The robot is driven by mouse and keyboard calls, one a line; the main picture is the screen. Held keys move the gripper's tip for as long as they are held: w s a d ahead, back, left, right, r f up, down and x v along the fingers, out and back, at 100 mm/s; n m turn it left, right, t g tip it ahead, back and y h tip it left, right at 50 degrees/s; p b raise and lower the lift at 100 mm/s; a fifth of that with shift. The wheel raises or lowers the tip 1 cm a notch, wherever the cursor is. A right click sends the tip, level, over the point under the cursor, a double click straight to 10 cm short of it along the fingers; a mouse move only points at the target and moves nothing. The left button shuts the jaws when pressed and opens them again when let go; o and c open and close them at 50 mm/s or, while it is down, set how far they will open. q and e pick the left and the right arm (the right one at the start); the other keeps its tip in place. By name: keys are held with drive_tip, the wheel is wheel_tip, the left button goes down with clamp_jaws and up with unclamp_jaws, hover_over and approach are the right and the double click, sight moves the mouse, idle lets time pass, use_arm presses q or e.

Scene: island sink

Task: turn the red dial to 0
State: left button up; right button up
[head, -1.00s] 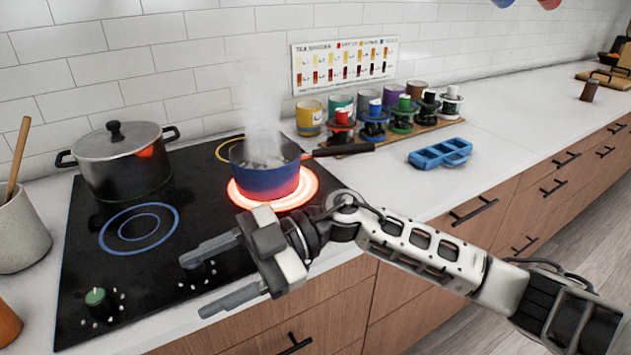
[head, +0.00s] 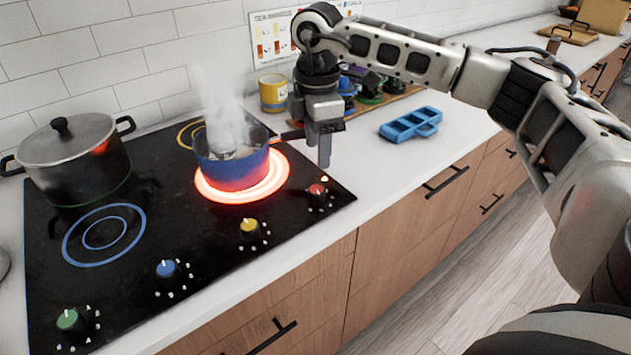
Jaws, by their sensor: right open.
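The red dial (head: 317,190) is at the right end of the row of dials along the cooktop's front edge. Its pointer and the small marks around it are too small to read. My right gripper (head: 324,160) points down just above and behind the red dial, apart from it. It is open and empty, seen nearly edge-on, so its fingers overlap. The burner under the blue pot (head: 232,165) glows red, and steam rises from the pot. My left gripper is not in view.
Yellow (head: 249,227), blue (head: 166,268) and green (head: 68,320) dials line the front edge. A lidded grey pot (head: 72,158) stands at the back left. A blue tray (head: 411,124) lies on the counter to the right. The blue pot's handle passes behind my gripper.

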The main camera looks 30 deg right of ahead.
sight(317, 189)
wheel_tip(317, 189, down, 10)
drive_tip(key=shift+p, duration=0.65)
drive_tip(key=c, duration=1)
